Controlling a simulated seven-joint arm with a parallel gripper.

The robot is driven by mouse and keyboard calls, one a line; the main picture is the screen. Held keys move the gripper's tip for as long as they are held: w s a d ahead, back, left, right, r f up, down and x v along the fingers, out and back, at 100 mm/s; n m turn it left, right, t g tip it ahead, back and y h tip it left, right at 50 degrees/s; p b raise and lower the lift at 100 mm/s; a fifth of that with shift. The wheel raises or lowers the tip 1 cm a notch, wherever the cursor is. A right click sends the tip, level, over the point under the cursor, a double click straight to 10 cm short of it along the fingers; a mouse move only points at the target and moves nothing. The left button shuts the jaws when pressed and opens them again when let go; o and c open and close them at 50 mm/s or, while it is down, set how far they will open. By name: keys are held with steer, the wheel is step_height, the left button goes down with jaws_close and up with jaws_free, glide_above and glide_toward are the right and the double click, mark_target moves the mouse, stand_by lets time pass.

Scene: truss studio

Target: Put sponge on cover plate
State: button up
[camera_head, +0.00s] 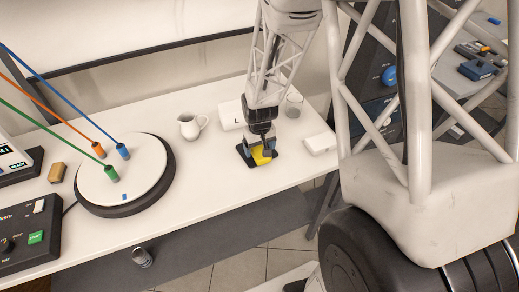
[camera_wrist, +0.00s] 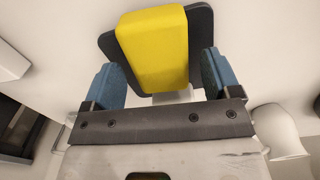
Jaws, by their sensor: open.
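The yellow sponge (camera_head: 263,157) lies on the dark cover plate (camera_head: 248,162) near the table's front edge, below my gripper (camera_head: 258,149). In the wrist view the sponge (camera_wrist: 154,50) is a yellow block, and the dark plate (camera_wrist: 201,28) shows past it on both sides. My gripper (camera_wrist: 158,78) is open, with one blue finger to the left of the sponge and one to the right. Gaps show between the fingers and the sponge. I cannot tell how far the fingertips are above the plate.
A small white box (camera_head: 320,143) lies to the right. A round turntable (camera_head: 120,183) with coloured cables is on the left. Bare table separates it from the plate.

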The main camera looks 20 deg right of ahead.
mark_target(259, 150)
step_height(259, 150, up, 11)
stand_by(0.5)
stand_by(0.6)
steer(key=s+a+r+t, duration=0.1)
steer(key=s+a+r, duration=0.2)
steer(key=s+r, duration=0.7)
steer(key=s+a+r+t, duration=0.1)
steer(key=s+a+r, duration=0.3)
steer(key=s+r, duration=0.5)
steer(key=s, duration=0.4)
steer(key=shift+a+r+t, duration=0.3)
steer(key=shift+r, duration=0.05)
